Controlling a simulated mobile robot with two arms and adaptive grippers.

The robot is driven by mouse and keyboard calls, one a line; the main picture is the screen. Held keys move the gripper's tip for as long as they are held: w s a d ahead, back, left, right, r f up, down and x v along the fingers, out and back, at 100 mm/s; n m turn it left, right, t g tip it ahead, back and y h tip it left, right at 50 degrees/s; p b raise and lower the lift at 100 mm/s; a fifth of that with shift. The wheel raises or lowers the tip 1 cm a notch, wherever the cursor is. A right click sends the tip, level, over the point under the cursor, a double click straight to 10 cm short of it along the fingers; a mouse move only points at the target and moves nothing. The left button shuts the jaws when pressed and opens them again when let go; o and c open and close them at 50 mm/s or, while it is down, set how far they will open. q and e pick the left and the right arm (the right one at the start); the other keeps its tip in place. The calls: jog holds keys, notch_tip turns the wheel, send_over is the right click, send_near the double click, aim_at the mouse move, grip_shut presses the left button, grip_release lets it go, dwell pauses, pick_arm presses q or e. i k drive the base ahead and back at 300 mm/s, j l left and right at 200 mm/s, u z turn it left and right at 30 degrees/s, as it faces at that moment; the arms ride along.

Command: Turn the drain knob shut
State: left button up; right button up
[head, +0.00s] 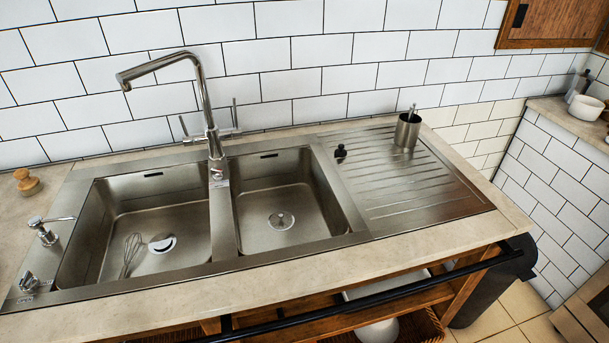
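A steel sink (225,190) with two basins and a ribbed drainboard (425,190) is set in the counter. A small chrome knob-like fitting (29,283) stands on the sink's front left corner; I cannot tell for sure that it is the drain knob, or how it is turned. A chrome dispenser-like fitting (45,232) stands behind it. The left basin has a round drain (162,243) with a whisk (131,255) beside it. The right basin has a round drain (281,220). Neither of my grippers is in view.
A tall faucet (206,100) rises behind the basins. A steel cup (407,130) and a small black object (340,152) stand on the drainboard. A black rail (370,305) runs along the counter front. A wooden-topped item (26,182) sits at left.

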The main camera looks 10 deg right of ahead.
aim_at(29, 283)
jog(key=u, duration=1.55)
jog(key=l+u, duration=0.15)
jog(key=u, duration=0.2)
